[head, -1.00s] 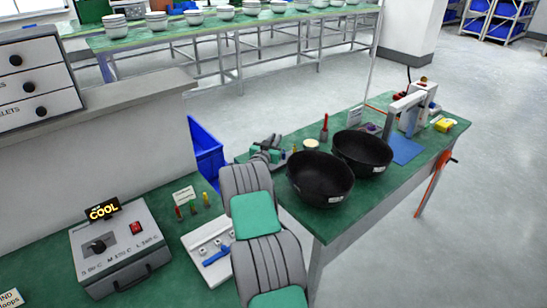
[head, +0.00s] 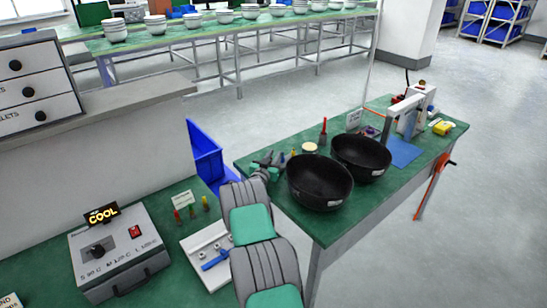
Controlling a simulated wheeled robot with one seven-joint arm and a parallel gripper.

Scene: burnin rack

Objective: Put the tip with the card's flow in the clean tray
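Three small upright tips stand on the near green bench: a red one (head: 177,214), a green one (head: 191,210) and a yellow one (head: 206,204). A white card (head: 182,197) stands behind them, its print too small to read. Two black round bowls, a nearer one (head: 310,190) and a farther one (head: 358,164), stand on the right bench, each with a small white label I cannot read. I cannot tell which container is the clean tray. My gripper (head: 271,160) is over the left end of that bench, left of the nearer bowl; its fingers are too small to judge.
A grey control box (head: 118,255) with a "COOL" sign stands at lower left. A blue bin (head: 206,150) stands between the benches.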

